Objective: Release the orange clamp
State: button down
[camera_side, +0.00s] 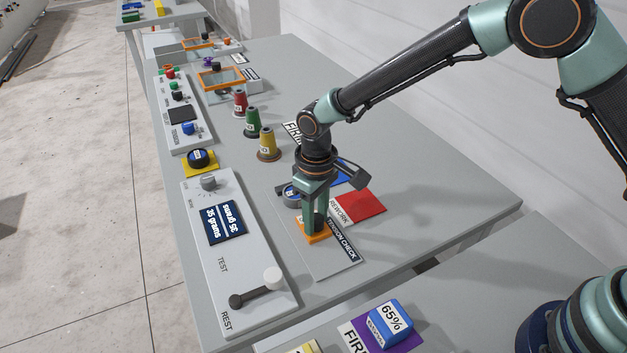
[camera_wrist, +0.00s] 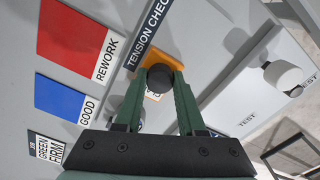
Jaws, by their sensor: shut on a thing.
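The orange clamp (camera_side: 311,237) sits at the TENSION CHECK strip (camera_side: 343,239) on the grey bench. It shows as an orange block with a dark round knob in the wrist view (camera_wrist: 146,56). My gripper (camera_side: 318,221) points down over it, with its two green fingers on either side of the dark knob. In the wrist view my gripper (camera_wrist: 160,80) is shut on this knob. The fingers hide part of the clamp, and its lower side cannot be seen.
A tension tester (camera_side: 226,290) with a 35 grams display and a TEST/REST lever (camera_side: 255,291) stands left of the clamp. A red REWORK patch (camera_side: 360,207) lies to the right. Red, green and yellow cones (camera_side: 268,145) stand behind. The bench's right side is bare.

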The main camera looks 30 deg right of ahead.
dwell(0.3)
jog(key=shift+s, duration=1.3)
jog(key=c, duration=0.5)
grip_release()
jog(key=shift+r, duration=0.1)
jog(key=shift+r, duration=0.3)
notch_tip(320, 180, up, 11)
jog(key=shift+r, duration=0.2)
